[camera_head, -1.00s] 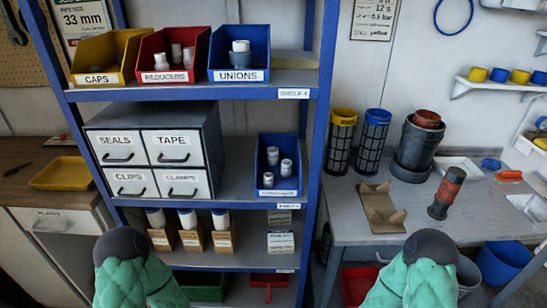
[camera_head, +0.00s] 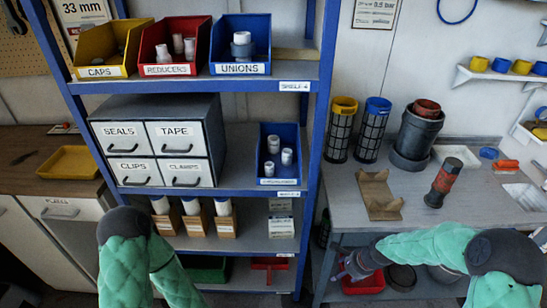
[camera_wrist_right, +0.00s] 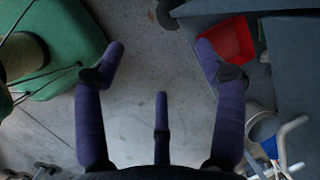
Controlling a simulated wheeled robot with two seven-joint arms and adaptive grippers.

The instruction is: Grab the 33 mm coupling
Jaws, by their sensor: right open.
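A blue bin (camera_head: 262,150) on the middle shelf holds several small white pipe fittings (camera_head: 273,144). Its front label is too small to read surely, so I cannot tell which fitting is the 33 mm coupling. My right gripper (camera_head: 348,265) is low between the shelf rack and the workbench, below and to the right of that bin. In the right wrist view my right gripper (camera_wrist_right: 160,62) has its purple fingers spread with nothing between them, above the floor. My left arm comes in at the lower left, and its gripper is out of view.
Caps (camera_head: 98,72), reducers (camera_head: 165,70) and unions (camera_head: 238,68) bins fill the upper shelf. A labelled drawer cabinet (camera_head: 155,142) stands left of the blue bin. The blue rack post (camera_head: 318,130) separates shelves from the workbench (camera_head: 450,208). A red bin (camera_wrist_right: 232,40) sits low.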

